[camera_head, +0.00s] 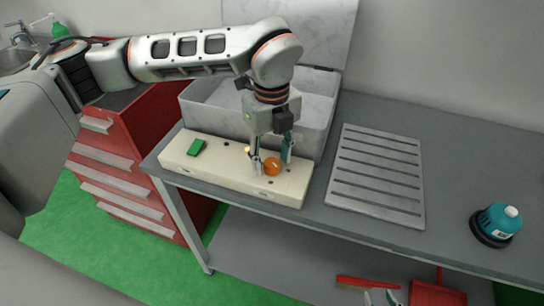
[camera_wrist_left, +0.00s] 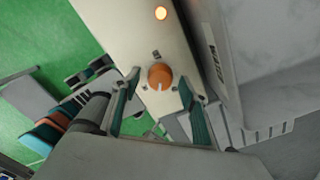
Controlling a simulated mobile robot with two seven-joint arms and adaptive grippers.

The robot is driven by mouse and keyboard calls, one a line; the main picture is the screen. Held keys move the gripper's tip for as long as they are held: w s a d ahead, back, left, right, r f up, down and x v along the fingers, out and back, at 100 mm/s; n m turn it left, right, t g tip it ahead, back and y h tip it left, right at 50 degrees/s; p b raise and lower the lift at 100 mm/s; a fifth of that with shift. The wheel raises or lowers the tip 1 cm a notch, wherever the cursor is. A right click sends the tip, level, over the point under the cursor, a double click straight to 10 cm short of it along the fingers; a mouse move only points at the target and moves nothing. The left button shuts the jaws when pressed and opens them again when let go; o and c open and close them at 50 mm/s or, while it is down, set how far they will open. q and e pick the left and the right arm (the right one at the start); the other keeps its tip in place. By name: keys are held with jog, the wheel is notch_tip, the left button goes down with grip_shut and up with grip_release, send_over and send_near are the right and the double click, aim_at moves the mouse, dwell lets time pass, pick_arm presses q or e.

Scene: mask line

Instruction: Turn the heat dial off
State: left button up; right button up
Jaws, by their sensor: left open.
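The heat dial (camera_head: 273,167) is an orange round knob on the cream control panel (camera_head: 225,172) at the table's front left. It also shows in the left wrist view (camera_wrist_left: 160,76), where its pale mark points toward the bottom of the picture. My left gripper (camera_head: 272,160) is open over the dial, pointing down. In the left wrist view its fingers (camera_wrist_left: 158,92) stand on either side of the dial, with gaps visible. A small lamp (camera_wrist_left: 161,13) on the panel glows orange. What seems to be part of my right gripper (camera_head: 381,297) shows at the bottom edge; its fingers are unclear.
A green rocker switch (camera_head: 196,147) is on the panel's left. A grey open bin (camera_head: 318,105) stands behind the panel. A slatted grey plate (camera_head: 380,175) lies to the right, and a teal object (camera_head: 499,220) stands farther right. A red dustpan (camera_head: 437,293) is on the lower shelf.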

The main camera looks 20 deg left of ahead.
pick_arm(q)
jog(key=shift+f, duration=0.15)
jog(key=c, duration=1.1)
